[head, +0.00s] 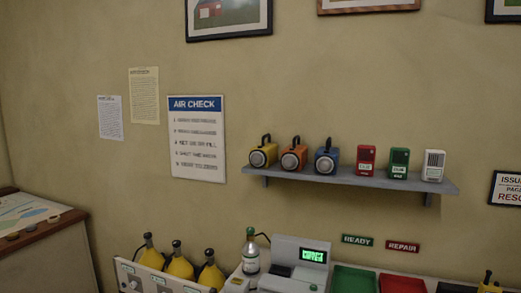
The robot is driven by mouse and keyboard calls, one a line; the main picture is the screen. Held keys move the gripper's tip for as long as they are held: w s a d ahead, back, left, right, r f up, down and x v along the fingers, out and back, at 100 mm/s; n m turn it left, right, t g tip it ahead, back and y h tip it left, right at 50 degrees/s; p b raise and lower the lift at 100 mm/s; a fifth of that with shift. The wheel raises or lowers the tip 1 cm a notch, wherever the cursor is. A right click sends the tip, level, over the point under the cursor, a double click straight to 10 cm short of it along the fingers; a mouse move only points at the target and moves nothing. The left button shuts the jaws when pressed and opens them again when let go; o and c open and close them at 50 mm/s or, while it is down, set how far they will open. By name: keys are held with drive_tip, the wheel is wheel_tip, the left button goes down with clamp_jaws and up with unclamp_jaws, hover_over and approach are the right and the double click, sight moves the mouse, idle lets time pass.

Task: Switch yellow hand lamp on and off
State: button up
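The yellow hand lamp (263,154) stands at the left end of a grey wall shelf (335,180). It has a dark handle on top and a round lens facing out. Its light looks unlit, though it is small in view. An orange hand lamp (294,157) and a blue hand lamp (327,158) stand to its right. My gripper is not seen in the head view.
Red (366,160), green (399,163) and white boxes (433,165) share the shelf. Below are yellow cylinders (177,265), a device with a green display (313,255), a green tray (354,280) and a red tray (401,284). A wooden cabinet (48,245) stands left.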

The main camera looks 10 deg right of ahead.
drive_tip(key=shift+c, duration=0.2)
idle(0.3)
clamp_jaws()
idle(1.5)
